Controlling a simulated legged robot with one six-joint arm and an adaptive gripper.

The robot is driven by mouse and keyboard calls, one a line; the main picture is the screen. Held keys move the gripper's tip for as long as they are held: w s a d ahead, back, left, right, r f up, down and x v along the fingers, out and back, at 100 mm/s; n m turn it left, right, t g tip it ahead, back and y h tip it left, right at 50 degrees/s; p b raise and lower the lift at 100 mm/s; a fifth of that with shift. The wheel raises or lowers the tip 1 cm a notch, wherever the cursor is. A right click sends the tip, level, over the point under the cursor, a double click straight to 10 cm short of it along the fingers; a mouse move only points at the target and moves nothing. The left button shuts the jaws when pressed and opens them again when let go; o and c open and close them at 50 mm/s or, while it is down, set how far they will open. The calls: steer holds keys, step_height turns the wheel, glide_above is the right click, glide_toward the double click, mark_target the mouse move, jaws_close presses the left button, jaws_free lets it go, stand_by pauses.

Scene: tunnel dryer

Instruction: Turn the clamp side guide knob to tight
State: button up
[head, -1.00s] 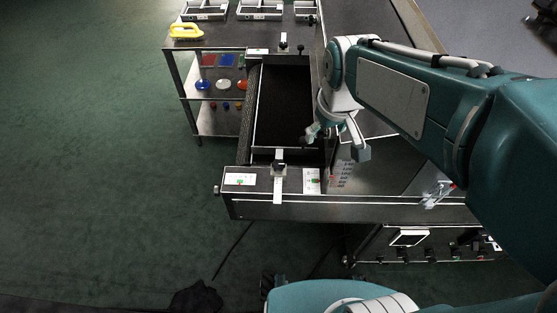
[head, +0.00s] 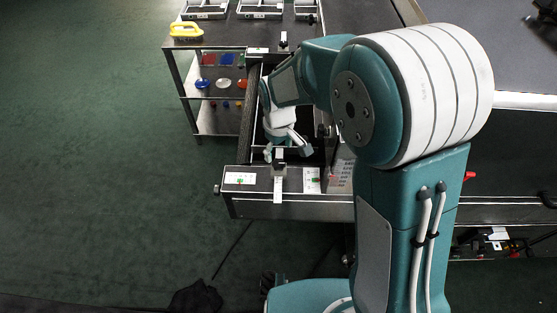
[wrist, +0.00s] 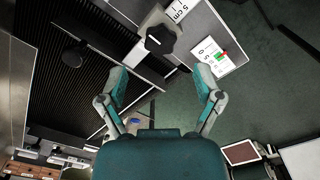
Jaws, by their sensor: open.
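The side guide knob, a dark lobed knob, sits on a pale sliding bar near the top middle of the wrist view (wrist: 160,40). In the head view the near knob (head: 279,166) is on the front edge of the machine, above its white bar (head: 278,190). My gripper (head: 288,152) is open and empty, just behind this knob. In the wrist view its two fingers (wrist: 160,84) are spread apart, below the knob in the picture and not touching it.
A second knob (head: 284,40) is at the far end of the dark belt trough. A small panel (head: 338,172) stands right of my gripper. Green floor is clear on the left.

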mark_target(278, 163)
step_height(278, 163, down, 5)
steer(key=shift+f, duration=0.15)
steer(key=c, duration=1.1)
